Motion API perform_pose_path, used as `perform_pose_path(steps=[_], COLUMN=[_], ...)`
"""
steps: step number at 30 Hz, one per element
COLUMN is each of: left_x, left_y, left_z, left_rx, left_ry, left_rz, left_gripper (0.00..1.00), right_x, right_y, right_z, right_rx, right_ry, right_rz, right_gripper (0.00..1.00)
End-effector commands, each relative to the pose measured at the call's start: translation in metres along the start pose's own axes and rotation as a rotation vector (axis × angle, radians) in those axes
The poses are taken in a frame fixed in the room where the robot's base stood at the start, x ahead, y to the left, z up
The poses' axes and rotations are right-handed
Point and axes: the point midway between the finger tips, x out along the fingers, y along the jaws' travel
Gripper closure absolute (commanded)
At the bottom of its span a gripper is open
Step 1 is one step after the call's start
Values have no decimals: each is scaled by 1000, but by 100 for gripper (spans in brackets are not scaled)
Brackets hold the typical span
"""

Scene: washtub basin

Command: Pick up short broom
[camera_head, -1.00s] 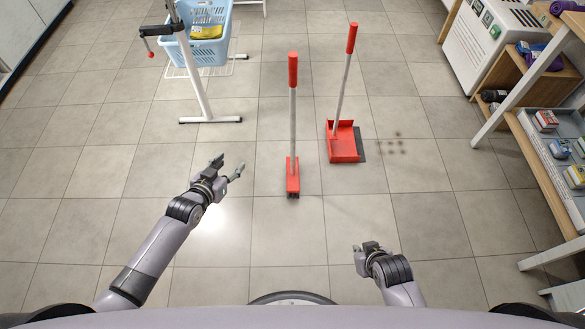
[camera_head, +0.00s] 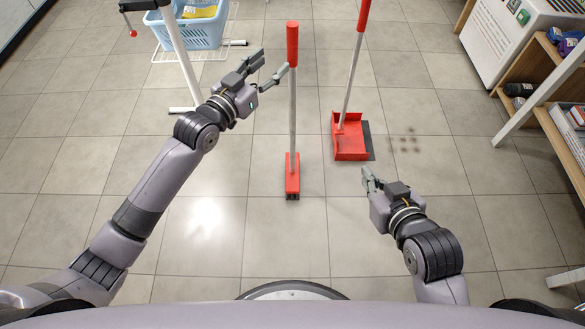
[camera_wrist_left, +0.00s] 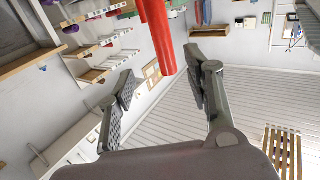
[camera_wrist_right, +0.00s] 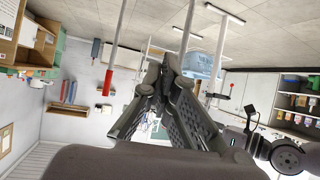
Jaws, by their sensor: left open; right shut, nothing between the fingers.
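The short broom (camera_head: 293,110) stands upright on the floor, with a red head, a thin grey handle and a red grip on top. My left gripper (camera_head: 272,64) is open just left of the upper handle. In the left wrist view, a red grip (camera_wrist_left: 158,35) appears between the spread fingers of my left gripper (camera_wrist_left: 160,80), with no visible contact. My right gripper (camera_head: 368,180) is shut and empty, right of the broom and below the dustpan. The right wrist view shows its closed fingers (camera_wrist_right: 160,75) and a red-ended handle (camera_wrist_right: 108,82); I cannot tell whose.
A red dustpan (camera_head: 350,145) with a long upright handle stands right of the broom, with dark spots (camera_head: 405,140) beside it. A blue basket (camera_head: 195,30) and a white stand (camera_head: 180,60) are at upper left. Wooden shelving (camera_head: 545,75) lines the right. The floor nearest me is clear.

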Motion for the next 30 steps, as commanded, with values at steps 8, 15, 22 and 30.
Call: perform_pose_path(steps=[8, 15, 22, 30], left_x=[42, 56, 67, 92], left_y=[0, 0, -2, -5], left_z=[2, 0, 2, 2], left_rx=[0, 1, 1, 1], left_ry=[0, 0, 0, 0], left_rz=[0, 0, 0, 0], left_gripper=[53, 53, 53, 53], right_x=[3, -1, -7, -32], right_y=[-7, -10, -13, -19], right_z=[-51, -72, -93, -135], right_rx=[0, 1, 2, 8], right_ry=[269, 375, 500, 768], right_rz=[-16, -23, -31, -47], right_gripper=[100, 100, 100, 100])
